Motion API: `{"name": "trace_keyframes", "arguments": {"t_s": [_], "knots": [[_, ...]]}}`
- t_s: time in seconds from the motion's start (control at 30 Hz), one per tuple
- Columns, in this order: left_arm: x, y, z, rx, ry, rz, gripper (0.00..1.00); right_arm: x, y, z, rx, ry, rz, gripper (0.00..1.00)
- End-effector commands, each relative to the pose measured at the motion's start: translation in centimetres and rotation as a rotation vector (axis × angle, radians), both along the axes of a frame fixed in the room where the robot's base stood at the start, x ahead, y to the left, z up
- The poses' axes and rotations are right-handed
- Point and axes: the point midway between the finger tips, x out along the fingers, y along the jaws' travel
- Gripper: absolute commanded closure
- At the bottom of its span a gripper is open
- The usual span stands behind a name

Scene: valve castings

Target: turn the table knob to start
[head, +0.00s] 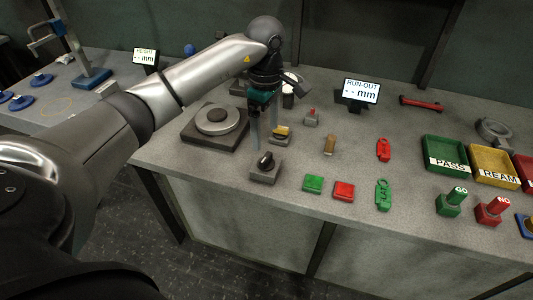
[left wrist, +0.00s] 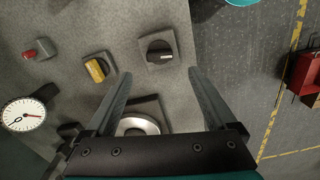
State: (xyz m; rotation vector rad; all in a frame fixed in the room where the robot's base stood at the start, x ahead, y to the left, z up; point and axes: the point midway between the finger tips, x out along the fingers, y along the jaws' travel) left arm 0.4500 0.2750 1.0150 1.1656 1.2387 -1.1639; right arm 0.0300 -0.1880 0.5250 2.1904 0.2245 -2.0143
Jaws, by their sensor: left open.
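The table knob is a black knob (head: 265,160) with a pale mark, on a square grey base near the table's front edge. In the left wrist view the knob (left wrist: 160,52) lies just beyond my fingertips, roughly midway between them, with nothing touching it. My left gripper (head: 262,138) points down above and behind the knob in the head view. In the left wrist view its two fingers (left wrist: 160,74) are spread wide and empty. The round turntable (head: 218,121) sits left of the gripper; its silver disc (left wrist: 137,126) shows between the fingers. My right gripper is in neither view.
A yellow-topped block (head: 280,132) stands close behind the knob, and a red-topped one (head: 311,117) farther back. A dial gauge (left wrist: 23,115) is at the wrist view's left. Green (head: 313,184) and red (head: 344,190) pads lie to the right. The run-out display (head: 360,92) stands behind.

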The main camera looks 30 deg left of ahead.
Motion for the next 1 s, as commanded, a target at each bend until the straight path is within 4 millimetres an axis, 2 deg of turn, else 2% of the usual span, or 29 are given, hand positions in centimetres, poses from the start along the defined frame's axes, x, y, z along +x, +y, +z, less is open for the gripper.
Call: {"name": "trace_keyframes", "arguments": {"t_s": [0.03,0.2,0.4,0.57,0.83,1.0], "knots": [[-0.1,-0.1,-1.4,-0.001,0.005,0.0,0.1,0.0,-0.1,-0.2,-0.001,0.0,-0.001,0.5],[-0.1,-0.1,-4.8,-0.001,0.005,0.001,0.1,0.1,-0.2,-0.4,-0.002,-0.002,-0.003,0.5],[0.0,-0.1,-7.5,-0.003,0.001,0.001,0.1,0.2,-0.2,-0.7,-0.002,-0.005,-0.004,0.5],[0.0,-0.1,-8.3,-0.002,0.001,0.001,0.1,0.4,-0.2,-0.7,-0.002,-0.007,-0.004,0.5],[0.0,-0.1,-8.4,-0.002,0.0,0.001,0.1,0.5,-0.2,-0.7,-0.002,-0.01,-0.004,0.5],[0.0,-0.1,-8.4,-0.002,0.0,0.001,0.29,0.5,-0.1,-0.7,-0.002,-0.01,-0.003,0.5]]}}
